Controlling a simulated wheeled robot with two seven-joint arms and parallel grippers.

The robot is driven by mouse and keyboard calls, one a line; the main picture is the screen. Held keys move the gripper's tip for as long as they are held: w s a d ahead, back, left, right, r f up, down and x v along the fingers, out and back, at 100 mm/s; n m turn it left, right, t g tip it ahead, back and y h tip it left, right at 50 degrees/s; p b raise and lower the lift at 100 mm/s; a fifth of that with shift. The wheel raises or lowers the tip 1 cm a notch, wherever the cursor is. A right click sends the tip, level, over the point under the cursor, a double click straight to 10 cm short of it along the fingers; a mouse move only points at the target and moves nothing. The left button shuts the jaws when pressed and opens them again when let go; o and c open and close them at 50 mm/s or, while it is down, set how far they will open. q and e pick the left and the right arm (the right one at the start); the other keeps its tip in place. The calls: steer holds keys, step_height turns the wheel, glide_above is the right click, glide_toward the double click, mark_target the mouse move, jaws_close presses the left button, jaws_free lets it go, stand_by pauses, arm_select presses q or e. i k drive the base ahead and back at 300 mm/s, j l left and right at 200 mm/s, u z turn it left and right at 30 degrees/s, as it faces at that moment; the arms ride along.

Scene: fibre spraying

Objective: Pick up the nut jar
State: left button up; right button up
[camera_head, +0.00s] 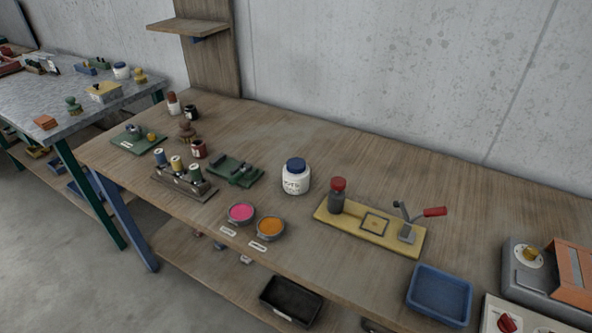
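The nut jar (296,181) is a white, rounded jar with a dark blue lid and dark lettering on its front. It stands upright near the middle of the wooden workbench (330,150), with nothing touching it. Neither of my grippers shows in the head view.
A yellow board (377,236) with a red-capped dark jar (337,195) and a red-handled clamp (412,222) lies right of the jar. Pink (241,212) and orange (270,227) bowls sit in front. A green tray (235,170) lies left, a blue bin (440,293) front right. Bench behind the jar is clear.

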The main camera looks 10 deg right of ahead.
mark_target(294, 184)
steer(key=z, duration=0.55)
steer(key=j+z, duration=1.25)
steer(key=k+j+z, duration=0.1)
steer(key=j+z, duration=0.35)
